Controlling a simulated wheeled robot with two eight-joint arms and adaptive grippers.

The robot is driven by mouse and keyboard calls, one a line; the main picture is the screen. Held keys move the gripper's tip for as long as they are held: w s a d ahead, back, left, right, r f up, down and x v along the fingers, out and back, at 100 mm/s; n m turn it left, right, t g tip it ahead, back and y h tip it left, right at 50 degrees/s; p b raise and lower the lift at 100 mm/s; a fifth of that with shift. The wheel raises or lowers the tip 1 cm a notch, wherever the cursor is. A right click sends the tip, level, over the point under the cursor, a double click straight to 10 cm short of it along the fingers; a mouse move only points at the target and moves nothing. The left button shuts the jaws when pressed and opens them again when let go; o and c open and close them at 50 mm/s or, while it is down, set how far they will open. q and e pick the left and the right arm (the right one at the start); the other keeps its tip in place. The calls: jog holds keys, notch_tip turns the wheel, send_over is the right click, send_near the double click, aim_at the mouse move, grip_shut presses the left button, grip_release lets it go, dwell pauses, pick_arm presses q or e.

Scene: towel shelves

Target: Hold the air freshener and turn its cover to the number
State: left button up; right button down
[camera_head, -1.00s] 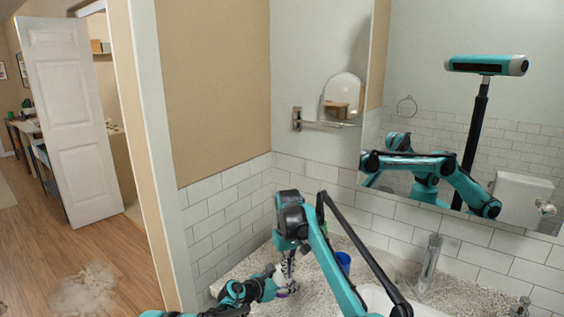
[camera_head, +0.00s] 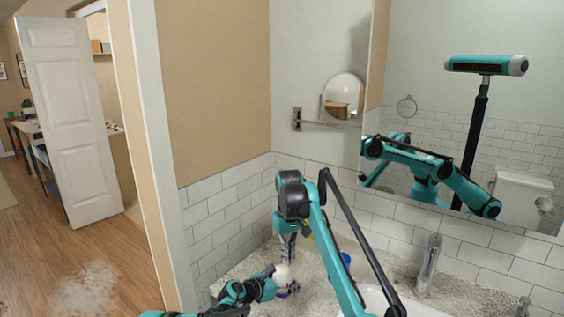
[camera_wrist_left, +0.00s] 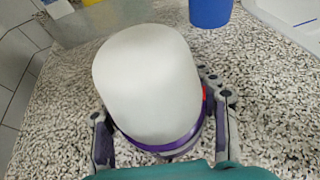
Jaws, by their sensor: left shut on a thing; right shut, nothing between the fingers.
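The air freshener (camera_head: 283,272) is a white rounded cover on a purple-ringed base. It stands upright over the speckled counter in the head view and fills the middle of the left wrist view (camera_wrist_left: 150,80). My left gripper (camera_wrist_left: 163,140) is shut around its lower part, with a finger on each side; it also shows in the head view (camera_head: 277,284). My right gripper (camera_head: 287,257) points down just above the cover, shut and empty. I cannot tell whether its tips touch the cover. No number can be read on the freshener.
A blue cup (camera_head: 346,259) stands on the counter behind my right forearm; the left wrist view shows it too (camera_wrist_left: 210,12). A faucet (camera_head: 430,265) and sink (camera_head: 385,300) lie to the right. Tiled walls (camera_head: 225,200) and a mirror (camera_head: 450,110) bound the counter behind.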

pick_arm(q)
jog(key=o, duration=1.6)
jog(key=shift+c, duration=0.2)
jog(key=shift+a, duration=0.1)
